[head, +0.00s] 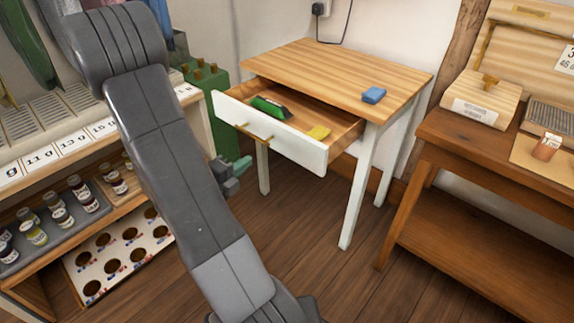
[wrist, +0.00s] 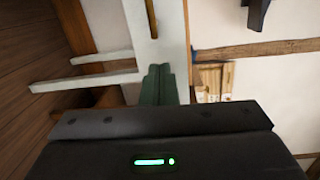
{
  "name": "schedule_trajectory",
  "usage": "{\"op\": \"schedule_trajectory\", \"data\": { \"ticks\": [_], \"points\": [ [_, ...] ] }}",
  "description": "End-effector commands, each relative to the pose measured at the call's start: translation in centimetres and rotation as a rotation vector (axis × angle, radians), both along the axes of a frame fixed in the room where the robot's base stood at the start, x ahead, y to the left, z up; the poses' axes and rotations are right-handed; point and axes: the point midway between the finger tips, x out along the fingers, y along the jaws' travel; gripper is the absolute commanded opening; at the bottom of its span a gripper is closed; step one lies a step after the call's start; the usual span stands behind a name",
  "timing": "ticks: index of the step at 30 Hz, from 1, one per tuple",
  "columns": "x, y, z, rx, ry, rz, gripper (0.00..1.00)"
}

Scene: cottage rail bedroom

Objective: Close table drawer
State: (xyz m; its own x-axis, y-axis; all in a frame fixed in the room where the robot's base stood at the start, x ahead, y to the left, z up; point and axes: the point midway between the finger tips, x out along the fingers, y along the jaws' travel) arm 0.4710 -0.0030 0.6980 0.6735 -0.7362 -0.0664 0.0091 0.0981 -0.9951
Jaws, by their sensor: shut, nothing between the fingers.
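The table (head: 325,62) has a wooden top and white legs. Its white drawer (head: 300,150) is pulled well out, with a brass bar handle (head: 250,131) on the front. A green and dark item (head: 268,107) and a yellow item (head: 318,132) lie inside it. My gripper (head: 243,164) is shut and empty, appearing just below the drawer front in the head view. In the wrist view its closed fingers (wrist: 158,80) point towards the white drawer front (wrist: 153,55), with the handle (wrist: 151,15) beyond. I cannot tell whether they touch.
A blue item (head: 374,95) lies on the tabletop. A dark wooden table (head: 490,150) stands at right. At left is a shelf unit (head: 60,160) with bottles, and a green cabinet (head: 207,95) stands behind the drawer's left end. Wooden floor (head: 290,230) in front is clear.

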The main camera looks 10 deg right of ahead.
Motion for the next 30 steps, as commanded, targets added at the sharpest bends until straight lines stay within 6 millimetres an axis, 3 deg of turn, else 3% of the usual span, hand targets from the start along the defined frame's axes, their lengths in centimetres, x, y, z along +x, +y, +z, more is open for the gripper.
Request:
{"op": "schedule_trajectory", "data": {
  "ticks": [4,9,30],
  "points": [
    [-2.0,-0.1,-0.1,-0.083,0.011,-0.064,0.00],
    [-2.0,-0.7,0.1,-0.101,0.014,-0.081,0.00],
    [4.8,-9.4,0.1,-0.097,0.012,-0.079,0.00]
  ]
}}
